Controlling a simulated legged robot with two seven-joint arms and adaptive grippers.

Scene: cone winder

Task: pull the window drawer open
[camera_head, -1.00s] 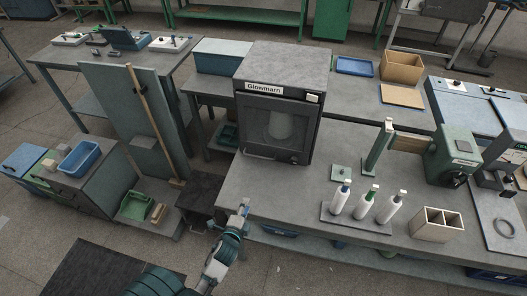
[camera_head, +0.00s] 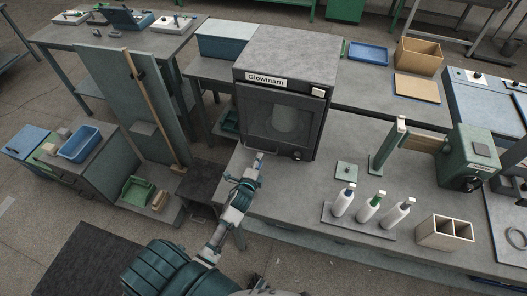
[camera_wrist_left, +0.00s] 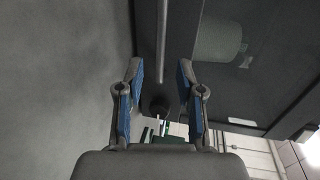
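The Glowmarn machine (camera_head: 285,55) is a grey box on the bench, with a dark front drawer (camera_head: 257,113) that has a window (camera_head: 285,118). The drawer front looks closed. A thin bar handle (camera_head: 275,153) runs along its lower edge; it also shows as a pale bar in the left wrist view (camera_wrist_left: 162,40). My left gripper (camera_head: 259,156) is in front of the handle's left part. In the left wrist view its blue-padded fingers (camera_wrist_left: 159,68) are apart, with the bar lined up between them. Contact with the bar cannot be told. My right gripper is not in view.
The bench top (camera_head: 300,190) in front of the drawer is clear.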

